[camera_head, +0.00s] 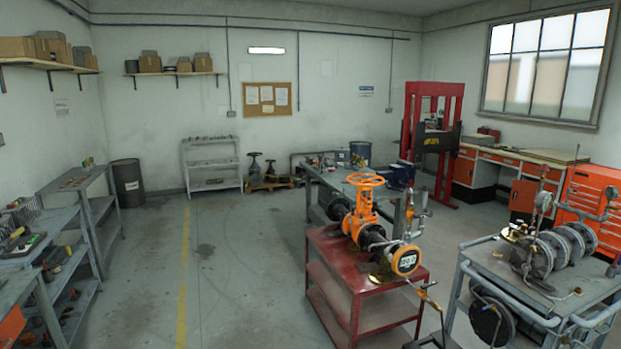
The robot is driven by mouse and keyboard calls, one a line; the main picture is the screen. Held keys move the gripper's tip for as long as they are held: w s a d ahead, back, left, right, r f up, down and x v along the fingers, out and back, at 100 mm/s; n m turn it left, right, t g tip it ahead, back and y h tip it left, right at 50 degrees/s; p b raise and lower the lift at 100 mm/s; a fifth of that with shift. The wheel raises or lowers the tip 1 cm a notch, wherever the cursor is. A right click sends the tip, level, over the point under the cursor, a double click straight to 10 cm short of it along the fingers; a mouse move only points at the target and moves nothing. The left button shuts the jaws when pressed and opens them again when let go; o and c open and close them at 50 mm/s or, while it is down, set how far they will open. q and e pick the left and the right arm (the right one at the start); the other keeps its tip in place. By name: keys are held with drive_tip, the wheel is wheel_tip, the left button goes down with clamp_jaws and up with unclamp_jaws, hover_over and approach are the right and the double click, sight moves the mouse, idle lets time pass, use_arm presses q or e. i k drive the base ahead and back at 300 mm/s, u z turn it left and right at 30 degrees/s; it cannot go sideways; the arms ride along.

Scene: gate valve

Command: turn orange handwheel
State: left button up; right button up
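The orange handwheel (366,181) sits level on top of the upright orange gate valve (364,212). The valve has dark flanged pipe ends and stands on a red metal cart (347,273) right of the middle. Neither of my grippers shows in this view, and nothing touches the handwheel.
A grey cart (480,262) with flanged pipework stands close at the right. A workbench (325,180) is behind the valve. Grey shelves (85,205) line the left wall. The floor (225,270) left of the red cart is clear.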

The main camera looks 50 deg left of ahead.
sight(365, 181)
drive_tip(key=u, duration=1.75)
drive_tip(key=i, duration=1.7)
drive_tip(key=u, duration=0.25)
